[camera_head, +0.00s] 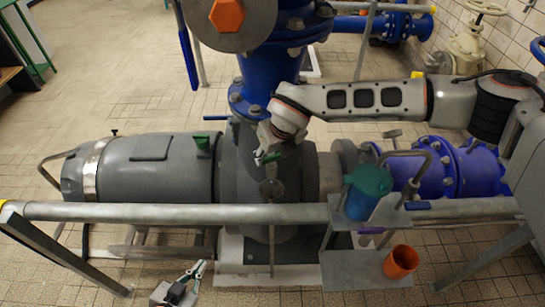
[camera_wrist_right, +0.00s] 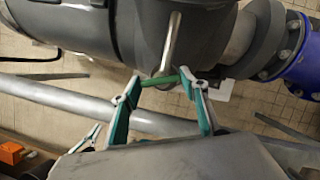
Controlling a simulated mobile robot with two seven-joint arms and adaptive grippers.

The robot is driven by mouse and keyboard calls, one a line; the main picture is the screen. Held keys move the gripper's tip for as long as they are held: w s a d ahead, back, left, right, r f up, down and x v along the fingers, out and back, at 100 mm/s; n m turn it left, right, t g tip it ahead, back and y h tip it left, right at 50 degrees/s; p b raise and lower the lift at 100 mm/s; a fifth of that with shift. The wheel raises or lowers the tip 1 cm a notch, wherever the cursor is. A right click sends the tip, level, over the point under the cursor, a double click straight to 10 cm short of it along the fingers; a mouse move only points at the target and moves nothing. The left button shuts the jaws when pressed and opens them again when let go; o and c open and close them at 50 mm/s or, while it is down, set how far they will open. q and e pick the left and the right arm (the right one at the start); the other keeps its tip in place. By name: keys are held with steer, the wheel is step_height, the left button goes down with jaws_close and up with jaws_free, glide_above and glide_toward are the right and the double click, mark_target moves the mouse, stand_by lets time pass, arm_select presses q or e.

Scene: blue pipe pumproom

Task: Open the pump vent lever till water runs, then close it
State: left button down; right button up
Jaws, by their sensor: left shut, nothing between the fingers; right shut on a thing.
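The grey pump (camera_head: 238,180) lies across the middle of the head view, with a thin vent pipe (camera_head: 271,240) running down its front. My right gripper (camera_head: 266,157) reaches down to the pump's front top. In the right wrist view its teal fingers stand either side of a short green lever (camera_wrist_right: 160,80), shut on it. The lever lies across the end of a grey metal stem (camera_wrist_right: 172,42). In the head view the lever is too small to tell from the fingertips. My left gripper (camera_head: 197,271) is low at the bottom, shut and empty, away from the pump. I see no water running.
A grey rail (camera_head: 150,212) crosses in front of the pump. A blue container with a teal top (camera_head: 368,185) and an orange cup (camera_head: 401,262) stand on grey shelves right of the vent pipe. A blue pipe (camera_head: 255,80) rises behind. Tiled floor is open at left.

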steer(key=shift+a+f+m+h+b, duration=0.1)
steer(key=shift+m+h+b, duration=0.4)
steer(key=shift+m, duration=0.7)
arm_select(q)
steer(key=shift+s+f+b, duration=0.15)
steer(key=shift+f, duration=0.55)
steer(key=shift+s+f+b, duration=0.15)
steer(key=shift+f, duration=0.5)
arm_select(e)
steer(key=shift+m+t+h, duration=0.3)
steer(key=shift+m+h, duration=0.1)
steer(key=shift+m, duration=0.7)
steer(key=o, duration=1.1)
steer(key=shift+r, duration=0.2)
steer(key=v, duration=1.2)
